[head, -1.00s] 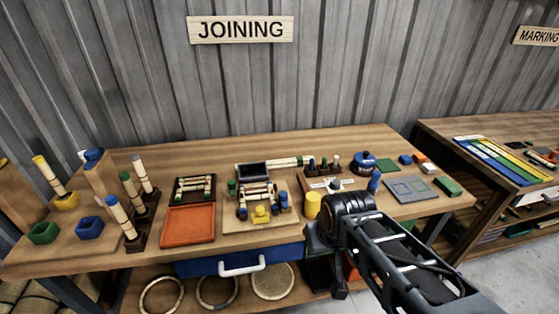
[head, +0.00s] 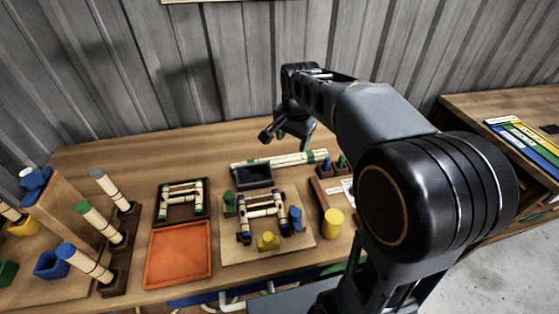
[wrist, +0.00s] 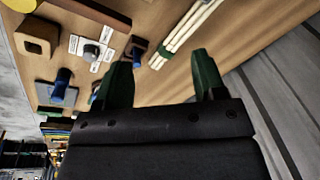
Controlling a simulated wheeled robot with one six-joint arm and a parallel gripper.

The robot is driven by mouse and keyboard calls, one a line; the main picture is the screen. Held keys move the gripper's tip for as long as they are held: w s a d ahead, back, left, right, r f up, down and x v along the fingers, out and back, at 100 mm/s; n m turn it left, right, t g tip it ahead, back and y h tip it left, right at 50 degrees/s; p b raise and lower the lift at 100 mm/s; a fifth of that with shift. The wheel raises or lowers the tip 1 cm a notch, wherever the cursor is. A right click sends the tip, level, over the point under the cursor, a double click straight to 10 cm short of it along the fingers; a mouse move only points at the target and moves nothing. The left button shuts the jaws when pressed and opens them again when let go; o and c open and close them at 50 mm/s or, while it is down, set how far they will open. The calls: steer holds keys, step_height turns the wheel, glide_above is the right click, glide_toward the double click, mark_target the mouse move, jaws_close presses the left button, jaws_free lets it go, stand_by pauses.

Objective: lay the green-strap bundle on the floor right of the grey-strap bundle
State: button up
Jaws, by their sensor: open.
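The green-strap bundle (head: 284,160) is a row of pale rods lying on the back of the joining bench, with a green band near its right end. In the wrist view the bundle (wrist: 187,33) runs diagonally beyond the fingertips, its green band showing between them. My gripper (head: 285,137) is open and empty, above and behind the bundle in the head view; its two dark green fingers (wrist: 162,65) show in the wrist view. I cannot tell the exact height above the bundle.
A dark tray (head: 254,176) sits just in front of the bundle. A rod assembly on a board, an orange tray (head: 178,254) and a yellow cylinder (head: 333,222) stand nearer. The corrugated wall is close behind. Some grey floor (head: 437,275) shows at lower right.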

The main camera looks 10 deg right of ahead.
steer(key=w+f+m+g, duration=0.1)
steer(key=w+f+m, duration=0.25)
steer(key=w, duration=0.25)
steer(key=w+f+m+g, duration=0.1)
steer(key=w+f+m, duration=0.1)
steer(key=w+m, duration=0.4)
glide_above(281, 158)
steer(key=shift+n, duration=0.35)
step_height(281, 158, down, 9)
steer(key=shift+w+r, duration=0.1)
steer(key=shift+f+p, duration=0.6)
steer(key=shift+f, duration=2.1)
steer(key=shift+c, duration=0.5)
steer(key=c, duration=0.8)
